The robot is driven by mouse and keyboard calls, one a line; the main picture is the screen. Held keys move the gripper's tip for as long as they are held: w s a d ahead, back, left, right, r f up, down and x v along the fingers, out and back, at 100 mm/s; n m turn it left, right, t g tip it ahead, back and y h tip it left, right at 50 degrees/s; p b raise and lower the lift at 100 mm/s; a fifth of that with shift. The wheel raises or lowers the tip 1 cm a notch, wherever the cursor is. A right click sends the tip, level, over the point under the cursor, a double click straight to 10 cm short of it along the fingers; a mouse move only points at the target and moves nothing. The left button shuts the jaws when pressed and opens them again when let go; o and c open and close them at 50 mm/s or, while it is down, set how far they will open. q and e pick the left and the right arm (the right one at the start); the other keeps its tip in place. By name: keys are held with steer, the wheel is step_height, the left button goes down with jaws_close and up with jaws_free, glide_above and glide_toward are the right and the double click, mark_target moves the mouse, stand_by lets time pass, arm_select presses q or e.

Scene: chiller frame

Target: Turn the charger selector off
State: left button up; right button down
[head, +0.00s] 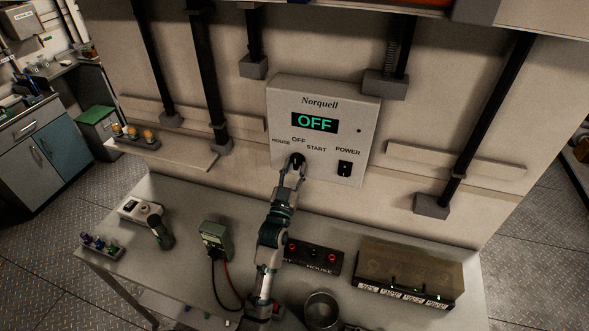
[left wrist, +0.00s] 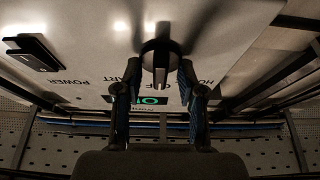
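The charger (head: 322,188) is a pale box marked Norquell on the wall. Its display (head: 315,122) reads OFF in green. The dark round selector knob (head: 297,159) sits below, among the labels HOUSE, OFF and START. My left gripper (head: 293,171) reaches up to the knob. In the left wrist view, the knob (left wrist: 161,62) stands between the two fingertips of the left gripper (left wrist: 160,78). The fingers are apart, with gaps visible beside the knob's grip bar. The display is partly hidden there. My right gripper is not in view.
A black POWER switch (head: 345,169) is right of the knob. The bench (head: 185,195) below holds a green meter (head: 216,238), a dark box with red buttons (head: 313,258), a metal cup (head: 321,309) and a brown-topped unit (head: 411,268). Black posts run along the wall.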

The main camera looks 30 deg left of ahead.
arm_select(q)
steer(key=shift+s, duration=0.1)
steer(key=v, duration=1.2)
steer(key=shift+f, duration=0.15)
